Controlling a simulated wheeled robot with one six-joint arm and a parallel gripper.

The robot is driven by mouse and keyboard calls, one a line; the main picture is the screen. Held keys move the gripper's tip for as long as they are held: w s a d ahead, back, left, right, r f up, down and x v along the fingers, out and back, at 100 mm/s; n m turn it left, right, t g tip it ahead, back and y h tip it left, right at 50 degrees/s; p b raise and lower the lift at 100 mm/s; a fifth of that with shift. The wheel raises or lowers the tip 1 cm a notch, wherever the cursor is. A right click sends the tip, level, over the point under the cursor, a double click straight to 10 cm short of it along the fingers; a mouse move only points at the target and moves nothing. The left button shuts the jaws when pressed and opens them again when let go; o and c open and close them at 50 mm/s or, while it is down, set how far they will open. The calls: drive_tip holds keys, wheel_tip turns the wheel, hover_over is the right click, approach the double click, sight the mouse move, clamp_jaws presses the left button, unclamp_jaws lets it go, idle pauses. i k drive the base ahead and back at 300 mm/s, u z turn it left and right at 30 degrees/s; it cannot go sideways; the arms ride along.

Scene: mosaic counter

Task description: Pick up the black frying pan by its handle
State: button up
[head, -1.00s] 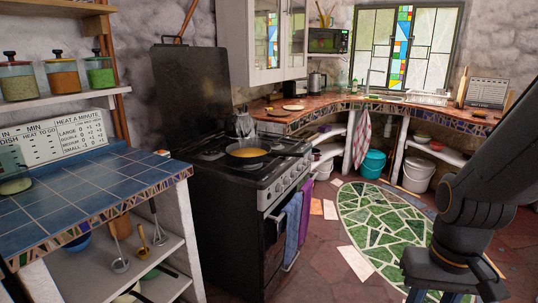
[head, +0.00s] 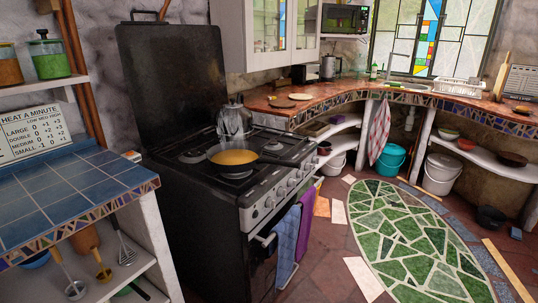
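The black frying pan (head: 235,161) sits on the front part of the black stove (head: 195,220), with yellow-orange food in it. Its dark handle (head: 280,162) points to the right, toward the stove's front edge above the knobs. My gripper does not show in the head view now, so its place relative to the handle cannot be seen.
A silver kettle (head: 234,119) stands behind the pan. Blue and purple towels (head: 284,245) hang on the oven front. A blue-tiled counter (head: 65,195) stands at the left.

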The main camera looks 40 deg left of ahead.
sight(231, 157)
drive_tip(key=u, duration=0.3)
drive_tip(key=i, duration=0.95)
drive_tip(key=u, duration=0.7)
